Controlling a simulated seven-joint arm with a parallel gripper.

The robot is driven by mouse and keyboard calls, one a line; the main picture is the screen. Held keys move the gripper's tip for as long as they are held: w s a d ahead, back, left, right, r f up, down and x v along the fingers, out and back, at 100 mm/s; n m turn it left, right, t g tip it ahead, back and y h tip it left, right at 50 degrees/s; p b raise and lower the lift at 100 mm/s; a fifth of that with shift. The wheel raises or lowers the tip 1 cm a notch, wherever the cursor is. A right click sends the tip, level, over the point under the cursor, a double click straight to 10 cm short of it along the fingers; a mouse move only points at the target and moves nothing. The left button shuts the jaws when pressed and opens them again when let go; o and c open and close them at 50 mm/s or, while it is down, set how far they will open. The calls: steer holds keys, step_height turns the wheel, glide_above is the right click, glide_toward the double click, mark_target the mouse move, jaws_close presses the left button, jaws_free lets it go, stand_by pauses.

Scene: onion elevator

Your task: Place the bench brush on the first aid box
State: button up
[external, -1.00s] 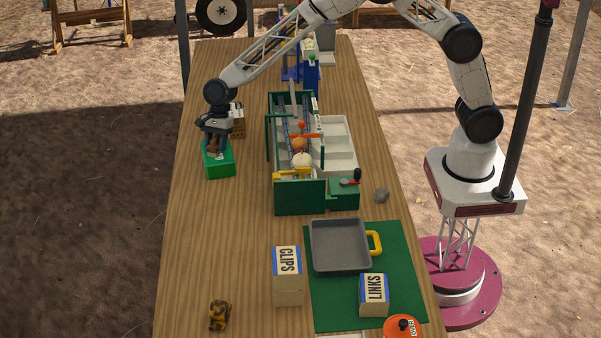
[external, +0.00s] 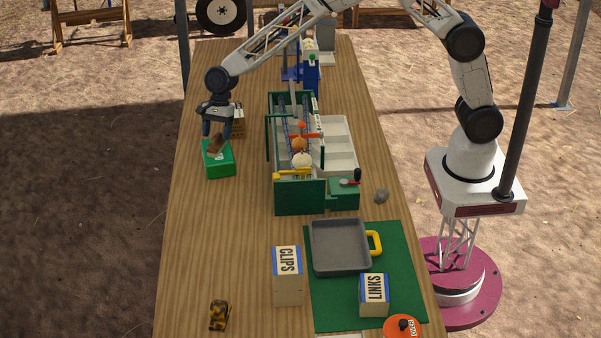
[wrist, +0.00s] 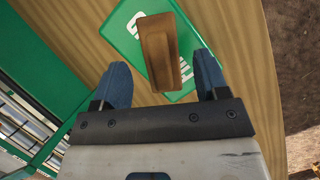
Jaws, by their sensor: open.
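The bench brush (external: 216,145), with a brown wooden body, lies on top of the green first aid box (external: 220,170) at the left side of the table. In the wrist view the brush (wrist: 160,50) rests across the lid of the box (wrist: 118,32), over part of its white markings. My gripper (external: 217,130) is just above the brush and box. Its blue fingers (wrist: 165,85) are spread apart, one on each side of the brush's near end, with clear gaps. The brush's underside is hidden.
The green onion elevator machine (external: 300,197) with white trays (external: 340,150) is to the right. The wooden table (external: 215,240) is clear in front of the box.

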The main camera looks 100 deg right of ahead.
steer(key=v, duration=0.8)
steer(key=shift+r, duration=0.1)
stand_by(0.4)
steer(key=s+r+n+h, duration=0.1)
steer(key=s+r+n, duration=0.35)
steer(key=s, duration=0.55)
steer(key=s+r+n, duration=0.3)
steer(key=s+r, duration=0.3)
steer(key=s, duration=0.5)
steer(key=s+r+n+h, duration=0.1)
steer(key=s+r+n, duration=0.4)
steer(key=s, duration=0.5)
steer(key=s+d+f+n+h, duration=0.2)
steer(key=s+n, duration=0.8)
steer(key=s, duration=2.1)
steer(key=shift+d+f+t, duration=0.15)
steer(key=shift+f+t, duration=0.05)
steer(key=shift+t, duration=0.2)
